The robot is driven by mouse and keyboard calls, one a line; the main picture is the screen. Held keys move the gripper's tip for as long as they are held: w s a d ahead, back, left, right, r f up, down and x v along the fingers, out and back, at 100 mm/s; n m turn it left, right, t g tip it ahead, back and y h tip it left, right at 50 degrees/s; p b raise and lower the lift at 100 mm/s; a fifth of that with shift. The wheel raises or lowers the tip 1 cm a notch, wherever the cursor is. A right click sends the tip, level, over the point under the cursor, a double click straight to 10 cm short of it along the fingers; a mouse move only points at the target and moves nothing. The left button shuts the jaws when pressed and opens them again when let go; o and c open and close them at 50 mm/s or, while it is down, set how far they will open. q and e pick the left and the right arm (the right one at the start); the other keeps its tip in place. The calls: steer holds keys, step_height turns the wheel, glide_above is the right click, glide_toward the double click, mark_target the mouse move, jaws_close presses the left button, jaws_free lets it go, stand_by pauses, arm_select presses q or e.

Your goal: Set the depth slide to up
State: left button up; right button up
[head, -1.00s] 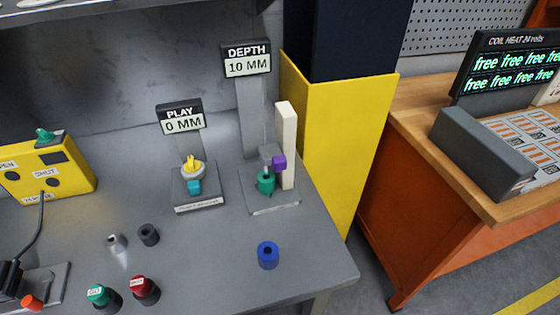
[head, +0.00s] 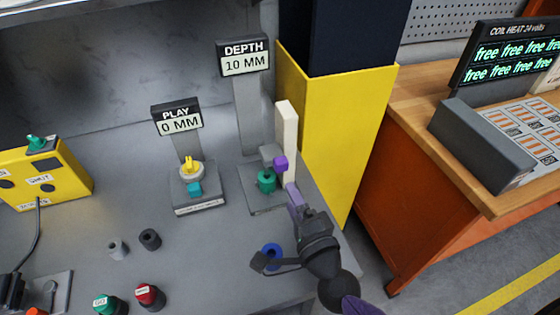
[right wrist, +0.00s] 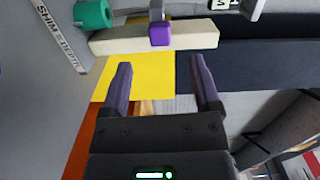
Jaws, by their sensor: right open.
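The depth slide stands at the right of the bench: a cream upright bar (head: 286,130) with a purple knob (head: 281,163) on a grey arm, above a teal cylinder (head: 266,182). The depth display (head: 245,57) reads 10 MM. My right gripper (head: 276,226) is open and empty, in front of and below the knob. In the right wrist view the purple knob (right wrist: 160,35) lies ahead of the gap between the fingertips (right wrist: 160,66), apart from both, with the cream bar (right wrist: 112,40) running across behind. My left gripper is out of view.
A play stand (head: 196,192) with a 0 MM display (head: 178,121) is left of the slide. A yellow panel (head: 335,140) rises just right of the slide. Grey and black cylinders stand on the left bench.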

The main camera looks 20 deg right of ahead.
mark_target(283, 169)
steer(key=shift+m+h, duration=0.5)
steer(key=shift+m, duration=0.1)
steer(key=w, duration=1)
steer(key=shift+d, duration=0.25)
steer(key=shift+c, duration=0.3)
steer(key=shift+f, duration=0.1)
jaws_close()
